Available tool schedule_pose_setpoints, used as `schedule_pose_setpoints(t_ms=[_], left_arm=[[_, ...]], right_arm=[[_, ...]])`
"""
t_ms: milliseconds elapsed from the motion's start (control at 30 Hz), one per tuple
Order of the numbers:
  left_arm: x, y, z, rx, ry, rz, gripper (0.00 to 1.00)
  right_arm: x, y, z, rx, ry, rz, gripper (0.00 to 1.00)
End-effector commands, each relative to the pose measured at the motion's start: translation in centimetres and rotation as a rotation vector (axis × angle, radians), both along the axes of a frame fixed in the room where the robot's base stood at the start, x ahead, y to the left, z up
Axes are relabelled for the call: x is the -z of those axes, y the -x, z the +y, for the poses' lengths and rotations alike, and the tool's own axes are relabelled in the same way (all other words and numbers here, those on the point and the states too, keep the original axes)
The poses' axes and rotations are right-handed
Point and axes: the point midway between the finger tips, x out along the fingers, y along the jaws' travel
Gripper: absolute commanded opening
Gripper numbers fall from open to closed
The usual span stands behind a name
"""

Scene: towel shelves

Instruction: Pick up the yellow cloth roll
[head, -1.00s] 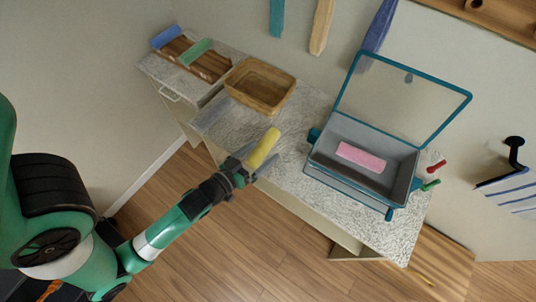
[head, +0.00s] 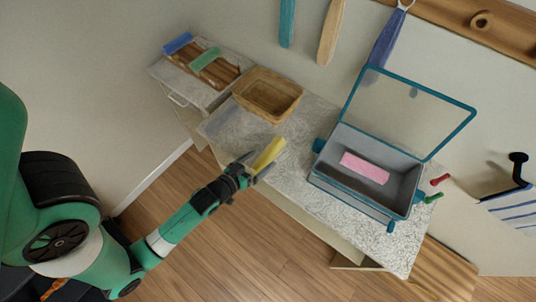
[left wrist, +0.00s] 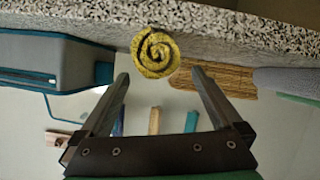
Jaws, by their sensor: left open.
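The yellow cloth roll (head: 270,152) lies at the near edge of the speckled counter, between the brown basket and the grey bin. In the left wrist view the roll (left wrist: 153,52) shows end-on as a spiral, just beyond the fingertips and roughly centred between them, slightly left. My left gripper (head: 256,166) is open at the near end of the roll, one finger on each side. Its two fingers also show apart and empty in the left wrist view (left wrist: 160,76). I cannot tell whether either finger touches the roll. My right gripper is not in view.
A wicker basket (head: 243,99) stands behind the roll. Floor in front is clear.

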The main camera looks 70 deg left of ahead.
Motion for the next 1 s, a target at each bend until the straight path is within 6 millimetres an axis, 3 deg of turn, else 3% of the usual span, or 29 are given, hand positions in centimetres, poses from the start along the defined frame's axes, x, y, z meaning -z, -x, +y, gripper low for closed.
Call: schedule_pose_setpoints(t_ms=[200,500,1000], left_arm=[[1.7,-2.9,1.8,-0.002,-0.001,-0.004,1.00],[1.9,-3.4,2.0,-0.001,0.000,-0.002,0.98],[1.9,-3.4,2.0,-0.001,0.000,-0.002,0.10]], right_arm=[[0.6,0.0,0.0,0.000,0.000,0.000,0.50],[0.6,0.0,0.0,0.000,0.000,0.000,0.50],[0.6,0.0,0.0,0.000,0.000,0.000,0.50]])
